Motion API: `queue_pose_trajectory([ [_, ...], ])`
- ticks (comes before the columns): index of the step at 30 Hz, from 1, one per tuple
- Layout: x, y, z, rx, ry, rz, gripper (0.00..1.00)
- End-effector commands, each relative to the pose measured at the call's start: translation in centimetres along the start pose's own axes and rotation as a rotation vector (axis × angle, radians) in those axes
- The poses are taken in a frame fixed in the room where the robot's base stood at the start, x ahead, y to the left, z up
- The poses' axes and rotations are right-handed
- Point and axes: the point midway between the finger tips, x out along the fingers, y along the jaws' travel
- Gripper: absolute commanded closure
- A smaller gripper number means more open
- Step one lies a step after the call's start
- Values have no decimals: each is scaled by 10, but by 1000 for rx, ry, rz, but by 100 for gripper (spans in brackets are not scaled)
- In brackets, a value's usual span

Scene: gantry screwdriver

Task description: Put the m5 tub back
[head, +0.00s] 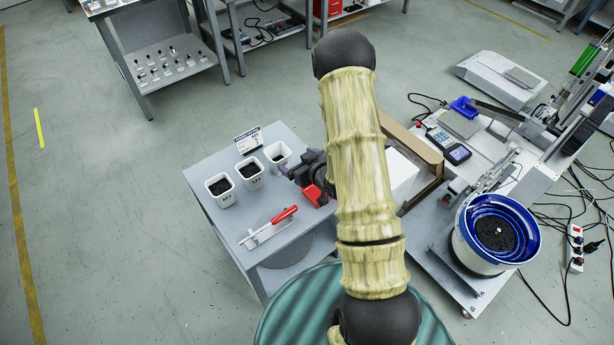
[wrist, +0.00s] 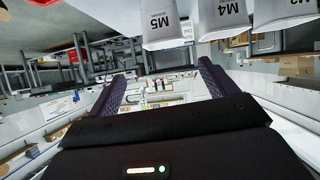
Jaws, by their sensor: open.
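The m5 tub is a white tapered tub; its M5 label shows in the wrist view (wrist: 160,22), at the top, in a row with the M4 tub (wrist: 222,15) and M3 tub (wrist: 285,12). In the head view the m5 tub (head: 278,157) appears to be the right end one of three white tubs with dark contents on a grey table (head: 205,172). My gripper (head: 300,172) is just right of that tub, partly hidden by my arm. In the wrist view its purple fingers (wrist: 160,90) are apart with nothing between them. The tub is outside the fingers.
A small sign (head: 248,141) stands behind the tubs. A red item (head: 317,194) is beside my gripper. A blue-rimmed bowl feeder (head: 500,228) and machinery stand at the right. Floor is clear at the left.

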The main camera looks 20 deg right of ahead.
Motion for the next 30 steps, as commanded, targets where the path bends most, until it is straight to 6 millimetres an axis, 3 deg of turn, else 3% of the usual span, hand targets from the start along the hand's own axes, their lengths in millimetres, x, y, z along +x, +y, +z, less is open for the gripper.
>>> queue_pose_trajectory([
  [1,-4,1,-12,-10,-37,16,15],
  [8,-38,0,-41,2,-266,95,15],
  [15,-99,-17,-61,74,-494,155,15],
  [24,-197,-63,-70,212,-761,164,15],
  [27,-220,-76,-69,246,-822,155,15],
  [30,-231,-83,-68,262,-853,150,15],
])
